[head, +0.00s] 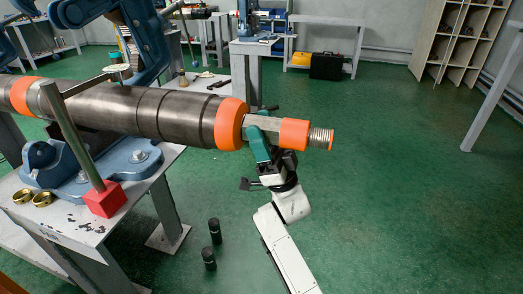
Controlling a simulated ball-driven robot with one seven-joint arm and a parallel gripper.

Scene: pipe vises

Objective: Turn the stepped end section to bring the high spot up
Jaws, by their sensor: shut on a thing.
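A dark metal pipe (140,108) lies roughly level in a blue vise (90,165) on a grey table. At its right end is the stepped end section (265,124), with a narrow grey neck, an orange collar and a threaded silver tip. A wide orange band (231,124) sits just left of the neck. My gripper (260,128), with teal fingers, comes from below and is shut on the neck, between the orange band and the collar. The neck is partly hidden by the fingers. I cannot tell where the high spot is.
Two brass rings (32,197) lie on the table's left. Two black cylinders (212,243) stand on the floor left of my arm. The green floor to the right is clear.

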